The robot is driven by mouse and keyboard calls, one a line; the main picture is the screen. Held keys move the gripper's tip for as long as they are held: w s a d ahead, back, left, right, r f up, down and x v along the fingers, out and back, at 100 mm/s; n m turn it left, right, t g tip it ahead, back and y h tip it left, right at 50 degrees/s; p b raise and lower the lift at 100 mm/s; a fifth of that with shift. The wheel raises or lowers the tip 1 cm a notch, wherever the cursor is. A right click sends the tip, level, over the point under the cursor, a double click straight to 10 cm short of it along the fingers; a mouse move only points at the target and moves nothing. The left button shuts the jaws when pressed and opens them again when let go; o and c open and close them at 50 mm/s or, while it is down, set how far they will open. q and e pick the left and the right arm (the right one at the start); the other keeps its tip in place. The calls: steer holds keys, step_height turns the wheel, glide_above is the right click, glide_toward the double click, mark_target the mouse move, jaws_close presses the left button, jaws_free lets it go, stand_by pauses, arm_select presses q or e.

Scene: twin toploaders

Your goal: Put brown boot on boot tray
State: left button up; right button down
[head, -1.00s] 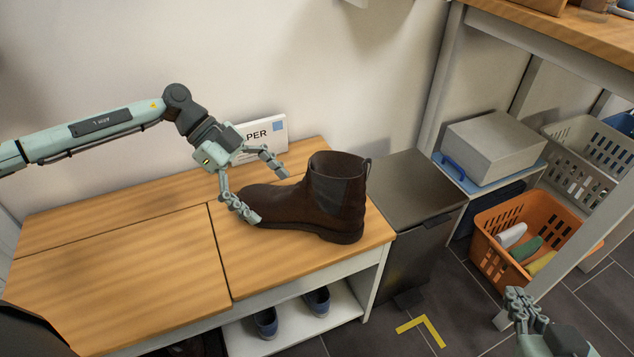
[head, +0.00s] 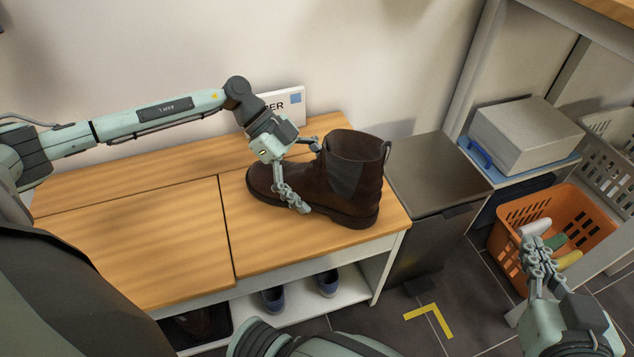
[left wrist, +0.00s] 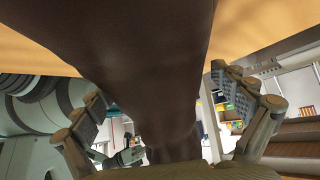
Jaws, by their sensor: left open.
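The brown boot (head: 340,180) stands upright on the wooden bench top, toe to the left and shaft to the right. My left gripper (head: 310,177) is open, with one finger on the near side of the boot's front part and the other on the far side. In the left wrist view the boot (left wrist: 150,70) fills the space between the two spread fingers; contact cannot be told. My right gripper (head: 540,250) is in front of the orange basket, its finger opening unclear. A dark tray-like surface (head: 222,322), perhaps the boot tray, shows partly on the low shelf.
The wooden bench (head: 130,255) has clear space left of the boot. A dark bin (head: 430,210) stands right of the bench. The orange basket (head: 515,213) and a grey box (head: 525,135) are further right.

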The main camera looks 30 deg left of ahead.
arm_select(q)
steer(key=shift+w, duration=0.1)
steer(key=c, duration=1.7)
steer(key=shift+r, duration=0.1)
steer(key=shift+c, duration=0.2)
